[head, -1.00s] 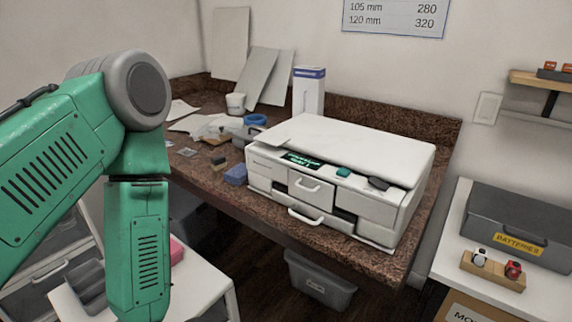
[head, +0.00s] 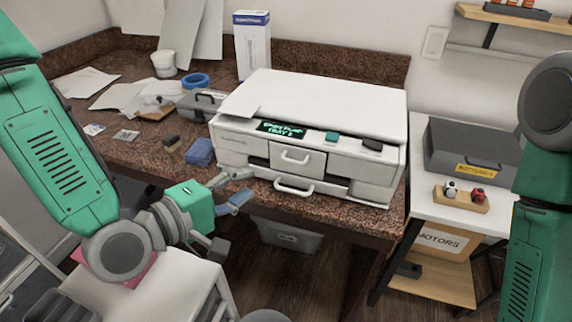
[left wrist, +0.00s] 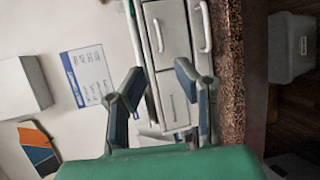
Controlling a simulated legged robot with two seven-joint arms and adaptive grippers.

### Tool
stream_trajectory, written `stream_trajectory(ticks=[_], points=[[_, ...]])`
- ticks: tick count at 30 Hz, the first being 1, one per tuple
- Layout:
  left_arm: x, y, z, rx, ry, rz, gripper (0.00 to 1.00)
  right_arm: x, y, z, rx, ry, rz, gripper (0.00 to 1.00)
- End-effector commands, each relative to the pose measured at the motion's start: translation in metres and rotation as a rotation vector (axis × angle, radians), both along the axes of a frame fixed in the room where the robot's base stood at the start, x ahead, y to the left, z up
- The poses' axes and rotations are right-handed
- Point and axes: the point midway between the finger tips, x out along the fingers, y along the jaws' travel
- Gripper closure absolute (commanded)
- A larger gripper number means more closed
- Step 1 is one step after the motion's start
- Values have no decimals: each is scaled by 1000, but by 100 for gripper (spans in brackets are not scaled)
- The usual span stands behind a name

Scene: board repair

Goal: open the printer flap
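The white printer (head: 330,110) stands on the brown speckled counter, with a small lit display (head: 281,128) on its top front. Its front has an upper panel with a handle (head: 296,159) and a lower handle (head: 294,187); both panels look closed, and I cannot tell which is the flap. My left gripper (head: 241,189) is open and empty, in front of the printer's left front corner. In the left wrist view, its spread fingers (left wrist: 158,92) point at the printer front (left wrist: 168,35), which appears turned sideways. Of my right arm only upper links show; its gripper is out of view.
A blue block (head: 200,151) and a grey toolbox (head: 201,104) lie left of the printer. A white box (head: 252,48) stands behind it. The counter's front edge (head: 340,218) is close below, with a grey bin (head: 290,237) underneath. A side table with a batteries case (head: 470,152) stands right.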

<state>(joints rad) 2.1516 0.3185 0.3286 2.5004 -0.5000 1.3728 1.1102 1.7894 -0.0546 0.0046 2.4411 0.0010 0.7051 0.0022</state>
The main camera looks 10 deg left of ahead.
Motion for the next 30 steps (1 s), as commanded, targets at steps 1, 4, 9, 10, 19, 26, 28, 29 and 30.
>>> stream_trajectory(ticks=[1,4,9,10,19,26,28,29,30], points=[[3,-1,-6,-1,-6,-1,73,0,0,-14,0,0,0,60],[8,-3,-8,-2,-6,-1,73,0,0,-29,0,0,0,60],[14,-5,-10,-5,-5,0,73,0,0,-53,0,0,0,60],[15,-6,-10,-4,-4,0,73,0,0,-57,0,0,0,60],[37,-21,-16,-3,-5,-1,73,0,0,-99,0,0,0,60],[74,-50,-20,1,-2,-1,73,0,0,-97,0,-1,0,60],[83,-56,-23,0,-1,-1,73,0,0,-98,0,-1,0,60],[87,-58,-24,-1,-1,-1,73,0,-1,-98,0,-1,0,60],[91,-60,-25,-3,-1,1,73,0,-1,-99,0,-1,0,60]])
